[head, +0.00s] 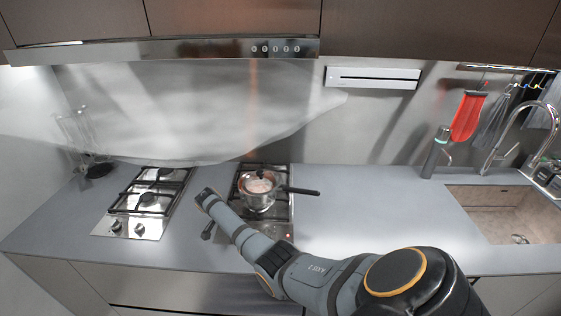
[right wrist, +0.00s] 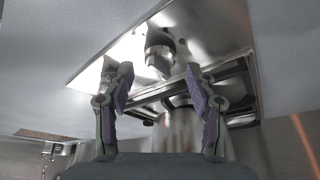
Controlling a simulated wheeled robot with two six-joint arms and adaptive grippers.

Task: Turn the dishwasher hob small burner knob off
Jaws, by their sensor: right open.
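The right hob (head: 284,208) stands on the counter with a pot over its burners. In the right wrist view, which appears upside down, a metal burner knob (right wrist: 159,62) sits on the hob's shiny front panel (right wrist: 205,30). My right gripper (right wrist: 152,70) is open, with one finger on each side of the knob in the picture and nothing held. I cannot tell whether a finger touches the knob. In the head view my right arm (head: 315,280) reaches over the counter and hides the hob's front left part. My left gripper is out of view.
A pot (head: 258,197) with a dark handle to the right sits on the right hob. A second hob (head: 130,228) with two knobs is to the left. A sink (head: 510,218) and tap are at the right. The counter between hob and sink is clear.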

